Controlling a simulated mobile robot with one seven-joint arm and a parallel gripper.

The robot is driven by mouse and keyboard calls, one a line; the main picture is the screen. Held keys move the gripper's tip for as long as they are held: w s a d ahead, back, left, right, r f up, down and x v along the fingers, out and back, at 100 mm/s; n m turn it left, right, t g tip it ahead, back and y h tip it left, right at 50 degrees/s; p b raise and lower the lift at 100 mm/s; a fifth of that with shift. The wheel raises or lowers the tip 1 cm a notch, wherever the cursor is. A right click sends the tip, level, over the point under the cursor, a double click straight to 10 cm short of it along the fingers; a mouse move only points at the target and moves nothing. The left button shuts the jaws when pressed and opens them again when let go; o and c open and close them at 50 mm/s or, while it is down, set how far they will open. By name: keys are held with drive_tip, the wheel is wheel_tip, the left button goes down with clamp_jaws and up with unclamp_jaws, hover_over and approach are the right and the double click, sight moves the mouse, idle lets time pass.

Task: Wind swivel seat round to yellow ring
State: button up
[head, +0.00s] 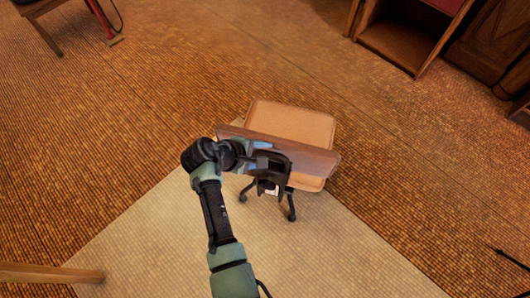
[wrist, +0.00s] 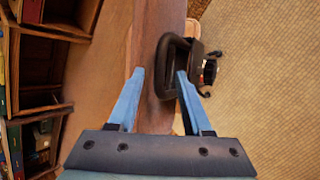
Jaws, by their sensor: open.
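The swivel seat is a chair with a tan padded seat (head: 300,120), a brown wooden backrest (head: 310,158) and dark legs on the floor. A black bracket (head: 268,182) is fixed to the backrest. In the wrist view the backrest (wrist: 152,30) runs upright between my fingers, with the bracket's black loop (wrist: 163,75) beside it. My gripper (wrist: 160,72) is open. Its left blue finger lies near the backrest's left edge and its right one overlaps the loop; contact is unclear. In the head view my gripper (head: 262,160) is at the backrest. No yellow ring is visible.
The chair stands by a corner of a pale mat (head: 330,260) on brown woven flooring. A wooden shelf unit (head: 395,40) and dark cabinet (head: 485,50) stand at the top right. A wooden bar (head: 50,273) shows at lower left. Floor left of the chair is clear.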

drive_tip(key=shift+w+d+f, duration=0.25)
drive_tip(key=shift+d+f, duration=0.15)
drive_tip(key=shift+f, duration=0.1)
clamp_jaws()
idle(1.2)
